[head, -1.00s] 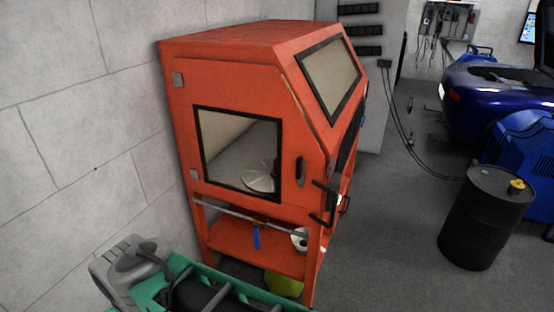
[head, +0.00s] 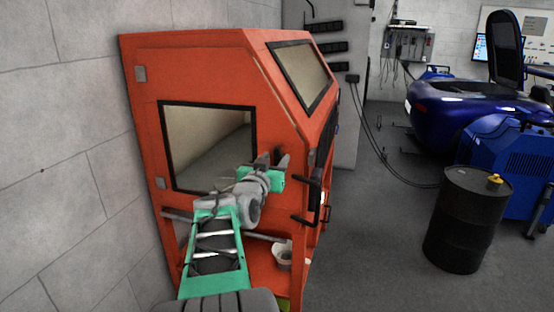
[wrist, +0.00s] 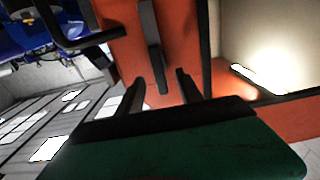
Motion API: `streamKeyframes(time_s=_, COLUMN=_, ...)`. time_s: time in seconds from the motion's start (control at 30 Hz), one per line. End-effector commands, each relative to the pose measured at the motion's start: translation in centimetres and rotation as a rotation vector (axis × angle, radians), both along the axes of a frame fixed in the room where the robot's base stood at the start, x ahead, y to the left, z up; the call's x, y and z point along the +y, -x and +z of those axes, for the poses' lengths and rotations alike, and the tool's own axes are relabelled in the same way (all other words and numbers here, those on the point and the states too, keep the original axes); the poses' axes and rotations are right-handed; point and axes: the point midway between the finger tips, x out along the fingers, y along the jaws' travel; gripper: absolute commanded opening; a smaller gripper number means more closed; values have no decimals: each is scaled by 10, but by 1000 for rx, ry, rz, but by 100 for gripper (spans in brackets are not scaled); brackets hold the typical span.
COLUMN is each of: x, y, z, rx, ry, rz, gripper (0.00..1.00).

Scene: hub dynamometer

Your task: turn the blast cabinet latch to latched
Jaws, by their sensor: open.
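The orange blast cabinet (head: 185,70) stands against the wall, with a framed window in its side door. Its latch (wrist: 153,50) is a dark upright bar on the orange door panel in the wrist view. In the head view my gripper mostly hides it. My gripper (head: 274,158) is at the door's right edge, beside the window. In the wrist view its two open fingers (wrist: 160,82) point at the panel, one on either side of the bar's lower end. I cannot tell whether either finger touches it.
Black bar handles (head: 311,196) stick out at the cabinet's front corner, close to the right of my gripper. A black drum (head: 465,220) with a yellow cap stands at right. Grey floor between cabinet and drum is clear. A blue car (head: 450,105) is behind.

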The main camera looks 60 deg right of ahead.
Motion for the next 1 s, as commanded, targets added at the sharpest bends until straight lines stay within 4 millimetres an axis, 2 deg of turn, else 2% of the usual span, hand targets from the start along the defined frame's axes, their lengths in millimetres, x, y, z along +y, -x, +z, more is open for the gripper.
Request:
streamKeyframes(time_s=0.1, x=-19, y=-3, z=-1, rx=1, ry=-3, rz=-1, gripper=43)
streamKeyframes(time_s=0.2, x=-27, y=-5, z=-1, rx=1, ry=-2, rz=1, gripper=43)
streamKeyframes(time_s=0.47, x=-28, y=-6, z=-1, rx=0, ry=-2, rz=3, gripper=42)
streamKeyframes(time_s=1.0, x=-28, y=-6, z=-1, rx=0, ry=-2, rz=3, gripper=0)
